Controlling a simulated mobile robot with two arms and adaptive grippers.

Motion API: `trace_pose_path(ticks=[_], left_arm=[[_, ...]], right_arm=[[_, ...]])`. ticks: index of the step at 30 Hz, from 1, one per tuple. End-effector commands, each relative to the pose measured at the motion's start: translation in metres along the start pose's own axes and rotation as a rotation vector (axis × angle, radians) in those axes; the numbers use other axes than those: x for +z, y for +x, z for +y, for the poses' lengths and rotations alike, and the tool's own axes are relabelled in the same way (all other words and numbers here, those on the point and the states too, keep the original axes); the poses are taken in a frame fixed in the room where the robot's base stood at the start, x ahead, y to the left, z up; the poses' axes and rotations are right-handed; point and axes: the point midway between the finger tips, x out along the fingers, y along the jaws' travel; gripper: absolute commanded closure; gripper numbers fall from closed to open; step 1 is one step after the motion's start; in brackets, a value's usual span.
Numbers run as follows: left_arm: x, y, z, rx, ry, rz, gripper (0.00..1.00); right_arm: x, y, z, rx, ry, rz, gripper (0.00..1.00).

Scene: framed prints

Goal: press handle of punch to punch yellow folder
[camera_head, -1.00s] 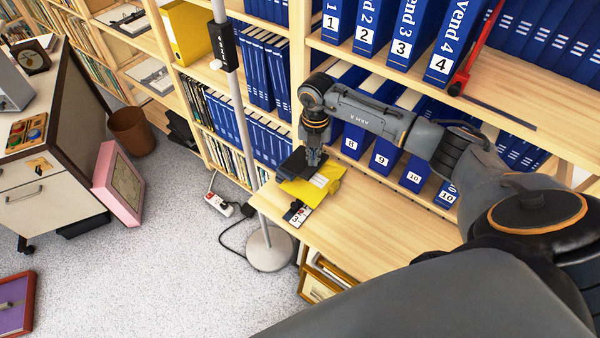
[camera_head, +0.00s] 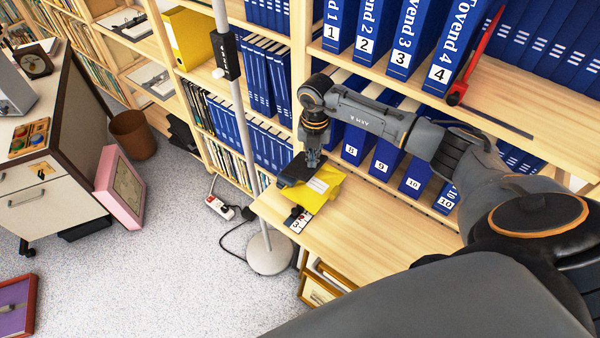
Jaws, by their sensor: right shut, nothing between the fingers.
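The yellow folder (camera_head: 318,189) lies on the wooden shelf top near its left corner. The black punch (camera_head: 294,171) sits at the folder's back left edge, with its dark handle on top. My right gripper (camera_head: 311,160) is shut and empty, pointing down at the right end of the punch. Its tips look to be at or just above the handle; I cannot tell whether they touch. The gripper hides part of the punch. My left gripper is not in view.
A small numbered card (camera_head: 298,219) lies in front of the folder. A grey pole with a round base (camera_head: 269,252) stands just left of the shelf corner. Blue binders (camera_head: 386,160) line the back. The wooden top (camera_head: 385,235) is clear to the right.

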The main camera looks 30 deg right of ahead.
Motion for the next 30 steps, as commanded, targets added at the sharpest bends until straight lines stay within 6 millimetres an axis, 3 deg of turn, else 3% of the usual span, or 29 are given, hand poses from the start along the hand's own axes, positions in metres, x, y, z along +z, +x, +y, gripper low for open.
trace_pose_path(ticks=[15,30], left_arm=[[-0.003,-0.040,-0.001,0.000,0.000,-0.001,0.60],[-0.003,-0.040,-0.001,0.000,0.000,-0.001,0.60]], right_arm=[[0.000,-0.055,-0.002,-0.005,0.000,0.000,1.00],[0.000,-0.056,-0.002,-0.005,0.001,0.000,1.00]])
